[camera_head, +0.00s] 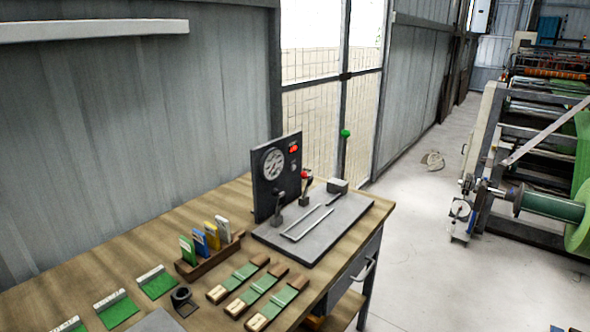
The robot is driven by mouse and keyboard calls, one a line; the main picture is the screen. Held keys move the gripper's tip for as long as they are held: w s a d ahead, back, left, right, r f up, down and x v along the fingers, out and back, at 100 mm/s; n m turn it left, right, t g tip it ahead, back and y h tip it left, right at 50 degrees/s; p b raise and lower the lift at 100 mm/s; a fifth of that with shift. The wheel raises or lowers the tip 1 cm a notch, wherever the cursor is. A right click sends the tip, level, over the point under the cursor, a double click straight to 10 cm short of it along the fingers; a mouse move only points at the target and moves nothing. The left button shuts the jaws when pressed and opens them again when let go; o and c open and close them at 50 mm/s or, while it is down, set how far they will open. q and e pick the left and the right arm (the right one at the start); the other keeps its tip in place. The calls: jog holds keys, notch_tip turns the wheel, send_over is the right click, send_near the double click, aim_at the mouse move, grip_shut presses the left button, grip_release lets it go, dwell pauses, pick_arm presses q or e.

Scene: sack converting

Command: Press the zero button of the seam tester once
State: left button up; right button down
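The seam tester (312,228) stands at the far right end of the wooden workbench. Its dark upright panel (264,198) carries a round white dial (273,163) and, to the right of it, a red lit display or button (293,149) with small dark details below. Which of these is the zero button I cannot tell. Neither of my grippers is in this view.
On the bench (215,218) are a wooden rack (210,256) with coloured cards, several green strips with wooden ends (248,288), a dark roll (182,296) and green labelled samples (156,282). A large machine with green film (555,207) stands right; the floor between is mostly clear.

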pick_arm(q)
grip_shut()
dwell(1.4)
